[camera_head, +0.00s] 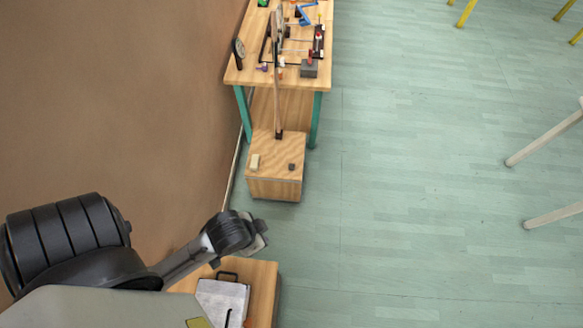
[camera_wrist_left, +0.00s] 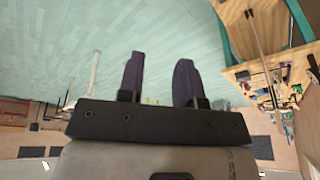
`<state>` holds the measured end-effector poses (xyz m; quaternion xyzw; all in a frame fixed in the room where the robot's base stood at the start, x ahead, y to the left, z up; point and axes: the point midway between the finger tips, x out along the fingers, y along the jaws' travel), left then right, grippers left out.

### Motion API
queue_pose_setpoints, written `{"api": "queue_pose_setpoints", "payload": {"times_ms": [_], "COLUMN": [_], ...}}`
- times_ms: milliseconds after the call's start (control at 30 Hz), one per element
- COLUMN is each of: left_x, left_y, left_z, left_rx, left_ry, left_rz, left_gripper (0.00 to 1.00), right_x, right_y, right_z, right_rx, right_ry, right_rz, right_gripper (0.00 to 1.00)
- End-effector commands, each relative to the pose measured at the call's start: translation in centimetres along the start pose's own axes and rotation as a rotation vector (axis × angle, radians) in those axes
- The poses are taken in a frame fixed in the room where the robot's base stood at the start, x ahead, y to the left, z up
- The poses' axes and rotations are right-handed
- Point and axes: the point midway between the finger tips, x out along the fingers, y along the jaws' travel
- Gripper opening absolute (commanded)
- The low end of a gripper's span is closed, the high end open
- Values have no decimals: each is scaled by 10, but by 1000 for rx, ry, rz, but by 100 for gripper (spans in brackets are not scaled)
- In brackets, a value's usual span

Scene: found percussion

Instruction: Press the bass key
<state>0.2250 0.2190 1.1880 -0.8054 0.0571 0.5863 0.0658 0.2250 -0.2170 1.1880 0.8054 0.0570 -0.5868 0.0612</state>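A wooden box (camera_head: 274,188) stands on the floor, with an upright neck (camera_head: 278,100) rising from it. On its top lie a pale block (camera_head: 255,161) and a small dark block (camera_head: 292,167). I cannot tell which thing is the bass key. My left gripper (camera_head: 262,236) is in front of the box and apart from it, over the floor beside a low bench. In the left wrist view my left gripper (camera_wrist_left: 158,78) shows two dark fingers spread apart with nothing between them. My right gripper is not in view.
A workbench (camera_head: 310,77) with green legs and several small tools stands behind the box, along the brown wall (camera_head: 130,100). The green floor (camera_head: 420,200) to the right is mostly clear.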

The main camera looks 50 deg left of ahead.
Motion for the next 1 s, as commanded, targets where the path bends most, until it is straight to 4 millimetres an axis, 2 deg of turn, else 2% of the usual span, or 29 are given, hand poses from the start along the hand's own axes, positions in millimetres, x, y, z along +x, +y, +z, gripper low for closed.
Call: {"api": "queue_pose_setpoints", "payload": {"times_ms": [33, 333, 1000], "left_x": [0, 0, 0], "left_y": [0, 0, 3], "left_z": [0, 0, -1], "left_rx": [1, 0, -11], "left_ry": [0, 0, 1], "left_rz": [-1, 0, 8], "left_gripper": [28, 0, 0], "right_x": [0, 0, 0], "right_y": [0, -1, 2], "right_z": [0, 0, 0], "right_rx": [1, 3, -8], "right_ry": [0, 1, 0], "right_rz": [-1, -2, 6], "right_gripper": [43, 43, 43]}}
